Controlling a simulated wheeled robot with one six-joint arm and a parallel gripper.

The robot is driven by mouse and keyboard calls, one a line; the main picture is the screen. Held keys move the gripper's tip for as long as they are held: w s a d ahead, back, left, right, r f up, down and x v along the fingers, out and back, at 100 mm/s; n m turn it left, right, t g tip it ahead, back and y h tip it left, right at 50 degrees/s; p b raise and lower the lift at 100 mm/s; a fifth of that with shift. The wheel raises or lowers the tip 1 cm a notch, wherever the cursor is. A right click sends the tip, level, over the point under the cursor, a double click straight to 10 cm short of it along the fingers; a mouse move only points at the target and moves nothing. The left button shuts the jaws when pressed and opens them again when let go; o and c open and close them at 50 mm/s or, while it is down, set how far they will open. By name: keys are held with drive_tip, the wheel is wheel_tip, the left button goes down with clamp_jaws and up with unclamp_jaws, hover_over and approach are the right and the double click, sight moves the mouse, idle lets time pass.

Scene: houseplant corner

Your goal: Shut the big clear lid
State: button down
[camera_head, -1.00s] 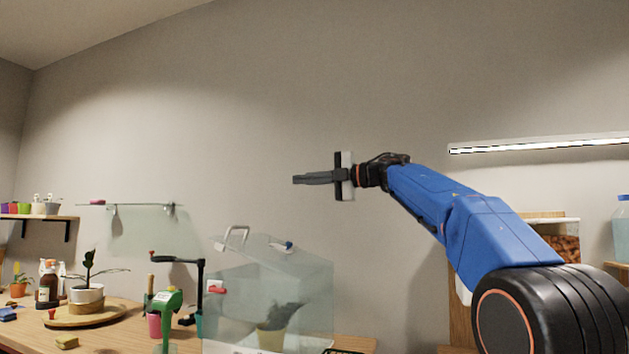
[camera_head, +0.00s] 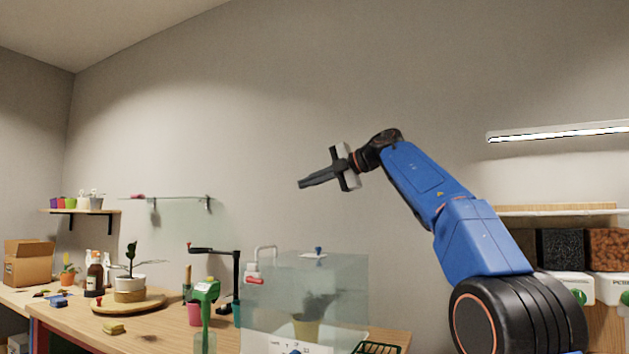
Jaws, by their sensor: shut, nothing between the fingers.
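The clear case (camera_head: 345,295) stands on the bench at lower centre, with a potted plant (camera_head: 306,326) showing through its walls. The big clear lid (camera_head: 290,258) is at its top, with a pale handle (camera_head: 262,249) at the left and a small blue knob (camera_head: 318,251) farther right. A red clip (camera_head: 252,280) shows below the handle. I cannot tell whether the lid lies fully down on the case. My gripper (camera_head: 301,185) is shut and empty. It appears higher in the picture than the lid, apart from it, with its fingers pointing left and slightly down.
A green tool (camera_head: 207,291) and a dark crank-armed stand (camera_head: 237,285) are just left of the case. A plant on a round wooden board (camera_head: 128,304) is farther left. A glass wall shelf (camera_head: 170,197) hangs behind. A dark rack (camera_head: 378,348) is at lower right.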

drive_tip(key=shift+f+x, duration=0.3)
drive_tip(key=shift+x, duration=1)
hover_over(268, 247)
drive_tip(key=f, duration=1.3)
drive_tip(key=shift+s+d+f, duration=0.1)
drive_tip(key=shift+s+d, duration=0.1)
drive_tip(key=shift+w+a+f, duration=0.15)
drive_tip(key=shift+a+f, duration=0.1)
drive_tip(key=shift+f, duration=0.6)
